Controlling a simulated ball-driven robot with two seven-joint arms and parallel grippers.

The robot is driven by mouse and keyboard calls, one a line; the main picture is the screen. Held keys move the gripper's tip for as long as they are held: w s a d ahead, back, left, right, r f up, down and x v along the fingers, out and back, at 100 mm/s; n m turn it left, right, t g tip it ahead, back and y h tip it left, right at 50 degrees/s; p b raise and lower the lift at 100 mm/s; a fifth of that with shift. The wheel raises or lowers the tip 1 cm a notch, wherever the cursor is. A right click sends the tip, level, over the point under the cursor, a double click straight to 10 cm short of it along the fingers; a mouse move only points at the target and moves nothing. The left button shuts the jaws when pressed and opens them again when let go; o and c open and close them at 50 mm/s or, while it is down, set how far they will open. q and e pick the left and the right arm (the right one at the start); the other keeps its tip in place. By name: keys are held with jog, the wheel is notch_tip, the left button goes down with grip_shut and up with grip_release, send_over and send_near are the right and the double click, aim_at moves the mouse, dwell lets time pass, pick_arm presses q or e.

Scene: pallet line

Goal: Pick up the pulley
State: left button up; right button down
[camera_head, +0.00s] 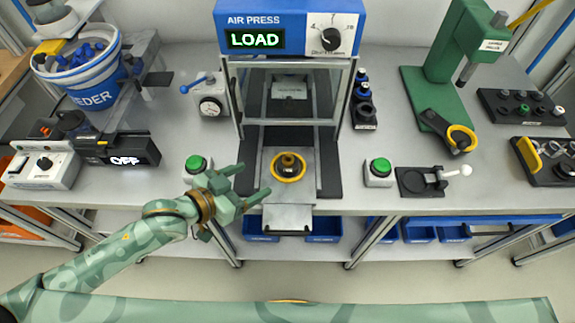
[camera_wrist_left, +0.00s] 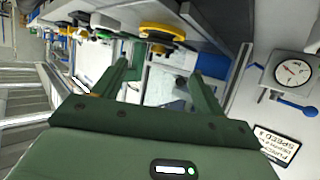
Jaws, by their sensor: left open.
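The pulley (camera_head: 289,167), a yellow ring with a brown hub, sits on the metal slide plate (camera_head: 290,212) at the front of the air press. My left gripper (camera_head: 254,181) is open and empty just left of the pulley, its fingers pointing toward it with a small gap. In the left wrist view the open fingers (camera_wrist_left: 158,74) show, with a yellow ring (camera_wrist_left: 163,31) beyond their tips that looks like the same pulley. My right gripper is not in view.
The air press (camera_head: 290,32) reads LOAD, its frame rising behind the pulley. Green buttons stand left (camera_head: 197,168) and right (camera_head: 378,171) of the plate. A dial gauge (camera_head: 210,107) is behind my gripper. Another yellow ring (camera_head: 462,138) is at the green press (camera_head: 437,88).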

aim_at(285, 165)
pick_arm(q)
jog(key=b+x, duration=0.1)
jog(key=x, duration=0.5)
jog(key=shift+w+d+f, duration=0.15)
jog(key=b+x, duration=0.2)
jog(key=x, duration=0.3)
jog(key=shift+d+f, duration=0.2)
jog(key=c, duration=1.1)
jog(key=shift+r, duration=0.15)
jog(key=shift+c, duration=0.2)
